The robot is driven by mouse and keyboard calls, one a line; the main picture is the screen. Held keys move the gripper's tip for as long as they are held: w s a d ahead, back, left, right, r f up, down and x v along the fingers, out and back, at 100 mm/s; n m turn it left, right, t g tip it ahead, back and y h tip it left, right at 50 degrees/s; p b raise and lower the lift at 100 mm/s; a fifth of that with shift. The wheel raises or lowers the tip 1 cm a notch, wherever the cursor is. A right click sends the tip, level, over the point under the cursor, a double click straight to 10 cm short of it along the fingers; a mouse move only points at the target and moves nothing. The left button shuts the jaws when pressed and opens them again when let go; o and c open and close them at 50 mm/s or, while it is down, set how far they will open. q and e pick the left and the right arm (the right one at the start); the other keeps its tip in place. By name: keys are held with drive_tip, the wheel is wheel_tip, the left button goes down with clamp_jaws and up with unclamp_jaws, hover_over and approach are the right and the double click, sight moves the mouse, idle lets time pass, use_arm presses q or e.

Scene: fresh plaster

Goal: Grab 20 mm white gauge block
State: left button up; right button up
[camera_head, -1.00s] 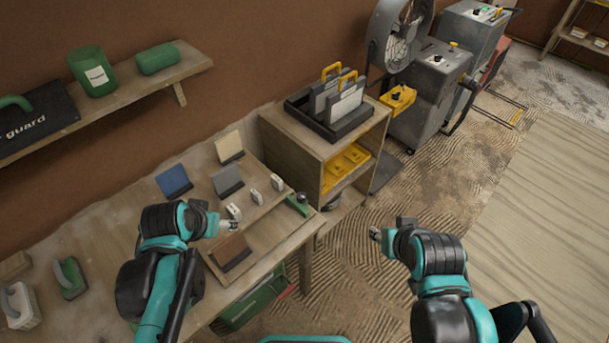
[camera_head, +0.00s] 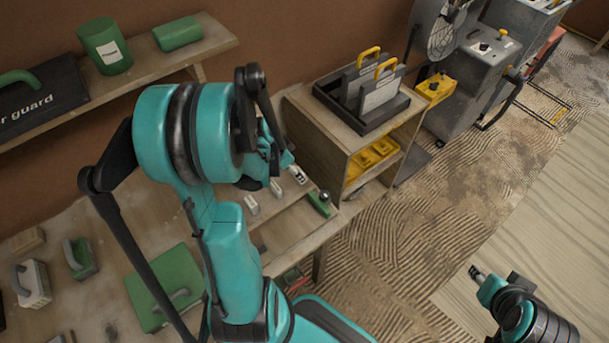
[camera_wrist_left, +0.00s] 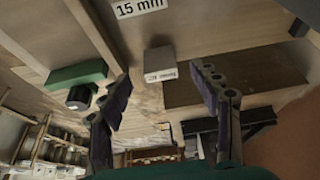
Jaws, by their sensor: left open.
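Small white blocks stand on the bench in the head view: one (camera_head: 251,205) at the left, one (camera_head: 276,188) in the middle and one (camera_head: 297,174) at the right. In the left wrist view, a small pale block (camera_wrist_left: 160,60) shows ahead, between the fingers; its small label is too blurred to read surely. A "15 mm" label (camera_wrist_left: 140,7) is at the top edge. My left gripper (camera_wrist_left: 161,86) is open and empty, apart from the block. In the head view its fingers are hidden by my arm.
A green tool with a dark knob (camera_head: 320,203) lies near the blocks; it also shows in the left wrist view (camera_wrist_left: 78,78). A wooden cabinet (camera_head: 308,118) with a black tray (camera_head: 360,122) stands at the bench's right. A shelf (camera_head: 150,68) hangs above the bench.

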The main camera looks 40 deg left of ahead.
use_arm(q)
drive_tip(key=b+x, duration=0.2)
drive_tip(key=x, duration=0.3)
drive_tip(key=shift+w, duration=0.2)
drive_tip(key=shift+r, duration=0.1)
drive_tip(key=c, duration=1.2)
drive_tip(key=shift+o, duration=0.2)
